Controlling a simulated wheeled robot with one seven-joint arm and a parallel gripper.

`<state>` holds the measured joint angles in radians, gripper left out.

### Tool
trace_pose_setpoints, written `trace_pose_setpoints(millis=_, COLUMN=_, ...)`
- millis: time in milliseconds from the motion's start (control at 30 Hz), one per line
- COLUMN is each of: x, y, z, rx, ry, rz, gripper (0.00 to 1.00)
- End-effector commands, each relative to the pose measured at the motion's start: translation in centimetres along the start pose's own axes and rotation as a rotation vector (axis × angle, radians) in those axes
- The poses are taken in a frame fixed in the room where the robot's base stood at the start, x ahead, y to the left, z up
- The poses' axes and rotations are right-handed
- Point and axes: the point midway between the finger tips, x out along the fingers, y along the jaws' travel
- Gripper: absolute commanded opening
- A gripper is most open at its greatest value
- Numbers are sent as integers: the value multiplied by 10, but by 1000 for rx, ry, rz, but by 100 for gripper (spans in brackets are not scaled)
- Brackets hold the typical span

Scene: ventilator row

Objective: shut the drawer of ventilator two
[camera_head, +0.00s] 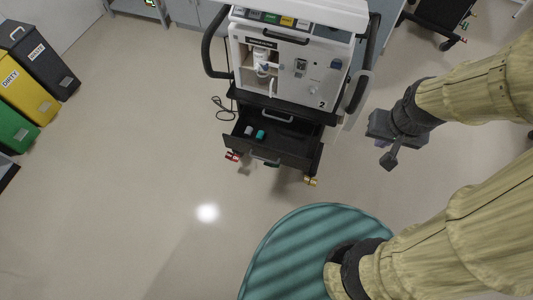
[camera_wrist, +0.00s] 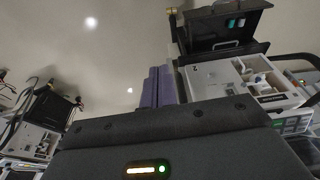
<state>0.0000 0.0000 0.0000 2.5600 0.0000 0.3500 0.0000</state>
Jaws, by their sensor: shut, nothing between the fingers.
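Ventilator two (camera_head: 290,68) is a white unit marked "2" on a dark wheeled cart, at top centre of the head view. Its black drawer (camera_head: 290,152) stands pulled out at the bottom front, with a pale item (camera_head: 249,130) and a teal item (camera_head: 260,134) inside. The drawer's handle (camera_head: 265,161) is on its front panel. My gripper (camera_head: 387,157) is shut and empty, right of the drawer and apart from it. In the wrist view, the purple-grey fingers (camera_wrist: 157,86) are together, and the open drawer (camera_wrist: 225,28) shows beyond them at upper right.
Dirty (camera_head: 25,93) and waste (camera_head: 42,60) bins and a green bin (camera_head: 15,128) stand at the left. A cable (camera_head: 222,106) hangs beside the cart. Another dark cart (camera_head: 440,18) is at upper right. The floor in front of the drawer is clear.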

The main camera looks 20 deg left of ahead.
Motion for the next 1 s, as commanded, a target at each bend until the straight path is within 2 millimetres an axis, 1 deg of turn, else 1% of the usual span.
trace_pose_setpoints(millis=167, x=1, y=0, z=0, rx=-2, ry=-1, rz=0, gripper=0)
trace_pose_setpoints(millis=233, x=5, y=-2, z=2, rx=-15, ry=-9, rz=1, gripper=0)
trace_pose_setpoints(millis=267, x=9, y=-3, z=3, rx=-26, ry=-16, rz=2, gripper=0)
trace_pose_setpoints(millis=367, x=30, y=-10, z=11, rx=-96, ry=-58, rz=9, gripper=0)
trace_pose_setpoints(millis=467, x=62, y=-20, z=24, rx=-216, ry=-130, rz=29, gripper=0)
trace_pose_setpoints(millis=600, x=114, y=-34, z=45, rx=-443, ry=-253, rz=85, gripper=0)
trace_pose_setpoints(millis=667, x=135, y=-39, z=54, rx=-544, ry=-304, rz=118, gripper=0)
trace_pose_setpoints(millis=700, x=149, y=-41, z=58, rx=-612, ry=-335, rz=142, gripper=0)
trace_pose_setpoints(millis=833, x=191, y=-48, z=72, rx=-831, ry=-429, rz=236, gripper=0)
trace_pose_setpoints(millis=1000, x=244, y=-58, z=80, rx=-1113, ry=-524, rz=392, gripper=0)
